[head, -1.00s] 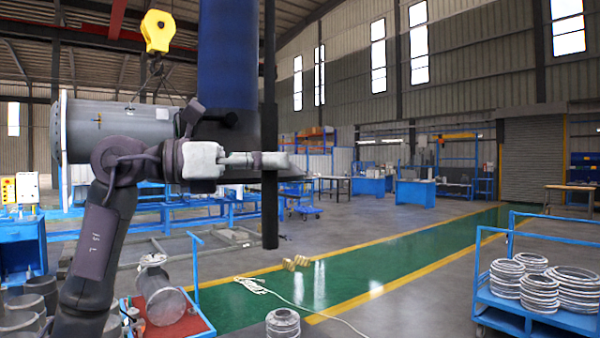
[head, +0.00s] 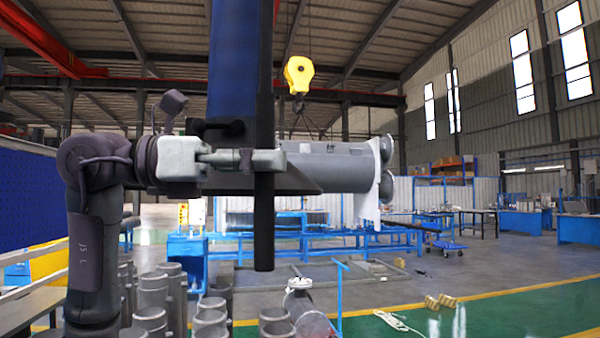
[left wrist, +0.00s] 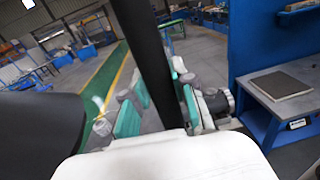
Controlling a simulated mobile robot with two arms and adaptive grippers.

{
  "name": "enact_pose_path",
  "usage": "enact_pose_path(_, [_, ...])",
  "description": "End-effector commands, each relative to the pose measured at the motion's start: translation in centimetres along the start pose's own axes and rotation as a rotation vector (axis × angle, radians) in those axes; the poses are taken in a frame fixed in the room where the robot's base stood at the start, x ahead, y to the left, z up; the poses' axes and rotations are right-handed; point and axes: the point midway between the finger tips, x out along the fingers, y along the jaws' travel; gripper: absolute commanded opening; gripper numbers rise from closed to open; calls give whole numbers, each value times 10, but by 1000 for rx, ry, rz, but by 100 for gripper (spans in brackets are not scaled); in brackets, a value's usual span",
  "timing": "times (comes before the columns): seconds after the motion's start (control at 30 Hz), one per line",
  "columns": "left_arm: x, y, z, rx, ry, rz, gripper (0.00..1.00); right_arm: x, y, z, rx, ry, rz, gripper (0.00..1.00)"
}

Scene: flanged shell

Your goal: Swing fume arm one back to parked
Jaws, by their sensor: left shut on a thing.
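Fume arm one shows as a thick blue hose (head: 235,55) coming down from the top of the head view, with a dark hood (head: 225,132) at its lower end. A black upright bar (head: 264,225) hangs beside it. My left gripper (head: 266,160) is shut on this bar, level with the hood. In the left wrist view the black bar (left wrist: 149,60) passes between the teal finger pads of the left gripper (left wrist: 160,106). Part of the hood is hidden behind my left arm. My right gripper is not in view.
A grey flanged shell (head: 345,168) is behind the bar, below a yellow hoist hook (head: 298,75). Several metal cylinders (head: 165,290) stand low in front. A blue panel (head: 30,195) is at left.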

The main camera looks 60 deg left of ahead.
Motion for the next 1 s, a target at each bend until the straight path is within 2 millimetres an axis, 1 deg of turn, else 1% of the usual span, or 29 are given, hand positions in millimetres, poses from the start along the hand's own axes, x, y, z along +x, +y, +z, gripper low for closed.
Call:
enact_pose_path(0.03, [-4,-1,-1,1,1,4,0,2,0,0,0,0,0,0])
enact_pose_path(0.17, [-9,-3,0,1,1,7,0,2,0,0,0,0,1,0])
enact_pose_path(0.53, [-10,-3,0,1,0,8,0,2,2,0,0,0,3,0])
enact_pose_path(0.57, [-10,-3,0,1,0,8,30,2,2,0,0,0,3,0])
enact_pose_path(0.6, [-10,-3,0,1,0,8,37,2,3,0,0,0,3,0])
enact_pose_path(0.7, [-10,-3,0,1,-1,8,52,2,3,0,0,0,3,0])
enact_pose_path(1.0, [-11,-2,1,1,-2,8,52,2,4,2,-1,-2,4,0])
